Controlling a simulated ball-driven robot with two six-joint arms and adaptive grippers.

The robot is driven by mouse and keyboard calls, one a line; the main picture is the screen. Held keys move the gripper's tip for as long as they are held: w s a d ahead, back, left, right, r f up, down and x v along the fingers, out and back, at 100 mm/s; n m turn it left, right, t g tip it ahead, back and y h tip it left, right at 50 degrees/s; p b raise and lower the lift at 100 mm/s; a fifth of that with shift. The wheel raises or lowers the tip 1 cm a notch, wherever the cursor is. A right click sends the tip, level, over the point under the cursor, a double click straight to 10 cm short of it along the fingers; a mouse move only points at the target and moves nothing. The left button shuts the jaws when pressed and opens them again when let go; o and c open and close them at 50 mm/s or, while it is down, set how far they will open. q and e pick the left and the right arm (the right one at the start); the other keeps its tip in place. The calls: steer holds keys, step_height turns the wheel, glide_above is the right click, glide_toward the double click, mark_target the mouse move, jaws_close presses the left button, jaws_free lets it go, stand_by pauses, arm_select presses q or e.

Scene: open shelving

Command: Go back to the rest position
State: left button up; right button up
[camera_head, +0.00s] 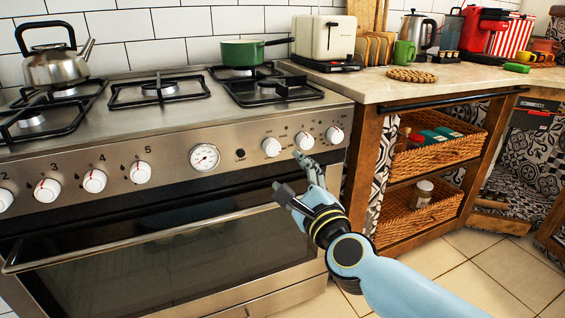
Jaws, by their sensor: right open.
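My right gripper (291,175) is in front of the stove, just below the control knobs at the right end of the panel. Its fingers are spread apart and nothing is between them. My light blue right arm comes in from the lower right. The steel stove (120,205) fills the left and middle of the view. The knobs nearest the gripper are a white knob (271,147) and another white knob (304,141); I cannot tell whether a fingertip touches either one. My left gripper is out of view.
A kettle (56,66) and a green pan (241,53) stand on the stove. The oven handle (150,238) runs below the panel. A counter (420,82) at the right bears a toaster (324,36) and mugs. Wicker baskets (420,218) sit under it. The tiled floor at lower right is clear.

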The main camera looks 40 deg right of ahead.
steer(key=shift+v, duration=1.2)
steer(key=s+a+f+n+g+y+p, duration=0.15)
steer(key=s+f+n+g, duration=0.45)
steer(key=f, duration=0.9)
steer(key=s+a+f+n+g+y+p, duration=0.1)
steer(key=s+f+n+g+y+p, duration=0.1)
steer(key=s+f+n, duration=0.75)
steer(key=s+f+n+g, duration=0.3)
steer(key=s+f, duration=0.3)
steer(key=s, duration=0.4)
steer(key=s+f+n+g, duration=0.3)
steer(key=s+f+n, duration=0.3)
steer(key=s, duration=0.5)
steer(key=s+f+n+g, duration=0.3)
steer(key=s+f+n, duration=0.2)
steer(key=s, duration=0.5)
steer(key=shift+d+f+g, duration=0.2)
steer(key=shift+f+g, duration=0.1)
steer(key=shift+f, duration=0.45)
